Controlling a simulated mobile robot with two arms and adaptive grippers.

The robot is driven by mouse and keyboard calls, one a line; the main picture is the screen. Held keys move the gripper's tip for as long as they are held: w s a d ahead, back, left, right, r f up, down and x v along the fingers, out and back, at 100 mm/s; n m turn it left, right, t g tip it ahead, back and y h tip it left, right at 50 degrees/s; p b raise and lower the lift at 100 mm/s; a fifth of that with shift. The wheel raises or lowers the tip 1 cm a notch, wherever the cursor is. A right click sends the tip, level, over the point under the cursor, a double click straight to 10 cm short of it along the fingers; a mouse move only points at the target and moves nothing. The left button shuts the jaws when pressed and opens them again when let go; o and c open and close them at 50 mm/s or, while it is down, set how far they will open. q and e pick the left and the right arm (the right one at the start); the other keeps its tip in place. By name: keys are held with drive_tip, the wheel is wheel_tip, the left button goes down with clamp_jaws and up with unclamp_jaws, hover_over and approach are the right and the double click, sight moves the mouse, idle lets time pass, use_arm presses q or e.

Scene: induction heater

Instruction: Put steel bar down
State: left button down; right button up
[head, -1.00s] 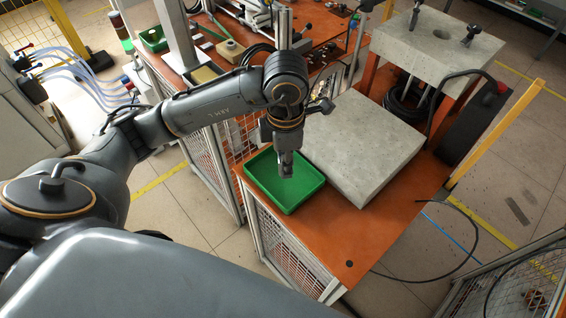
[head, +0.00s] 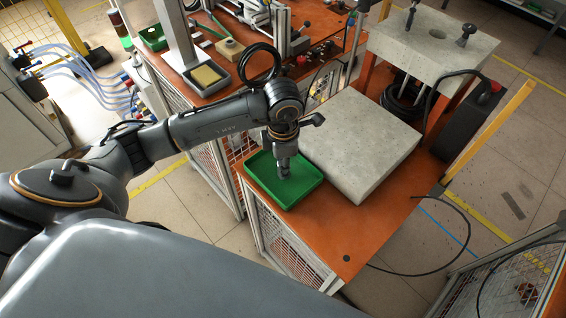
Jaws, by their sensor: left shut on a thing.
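My left gripper (head: 284,172) points down over the green tray (head: 259,188) on the orange table. Its fingertips appear inside the outline of the tray, at or just above its floor; the exact gap cannot be told. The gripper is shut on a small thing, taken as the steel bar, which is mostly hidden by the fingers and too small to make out. No other bar shows in the tray. My right gripper is not in view.
A thick grey stone slab (head: 361,140) lies close to the right of the tray. The orange table (head: 335,232) is bare at the front. A workbench with a heater setup (head: 225,60) stands behind, and a stone-topped press (head: 434,46) at the back right.

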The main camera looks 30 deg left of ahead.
use_arm(q)
drive_tip(key=c, duration=1.1)
unclamp_jaws()
drive_tip(key=shift+r, duration=0.15)
wheel_tip(320, 180, up, 12)
drive_tip(key=b, duration=0.1)
drive_tip(key=shift+b, duration=0.4)
